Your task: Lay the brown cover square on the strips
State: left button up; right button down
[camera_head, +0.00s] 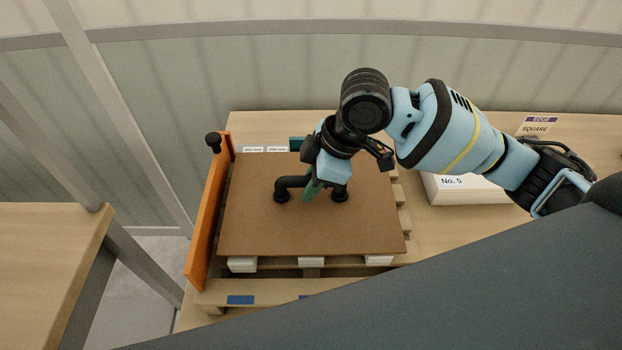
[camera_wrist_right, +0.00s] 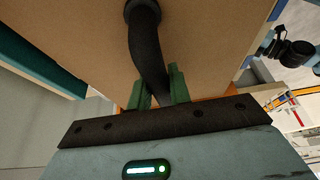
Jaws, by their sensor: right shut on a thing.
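The brown cover (camera_head: 255,225) is a flat board lying level over the pallet in the head view, its left edge close beside the orange side board (camera_head: 208,225). White strip ends (camera_head: 242,265) show under its front edge; the rest of the strips is hidden. I cannot tell whether the cover touches them or hangs just above. A black suction handle (camera_head: 290,182) stands on the cover on two cups. My right gripper (camera_head: 311,190) is shut on this handle with green fingers; the handle also shows in the right wrist view (camera_wrist_right: 146,45). My left gripper is not seen.
The wooden pallet (camera_head: 402,218) sits on a table (camera_head: 440,235). A white box marked No. 5 (camera_head: 470,190) lies to the right, and a SQUARE sign (camera_head: 535,127) stands behind it. A black knob (camera_head: 213,140) tops the orange board. Blue marks (camera_head: 240,300) lie in front.

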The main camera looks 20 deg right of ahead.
jog(key=shift+f, duration=0.3)
jog(key=c, duration=1.2)
grip_release()
jog(key=v, duration=0.8)
jog(key=shift+f, duration=0.1)
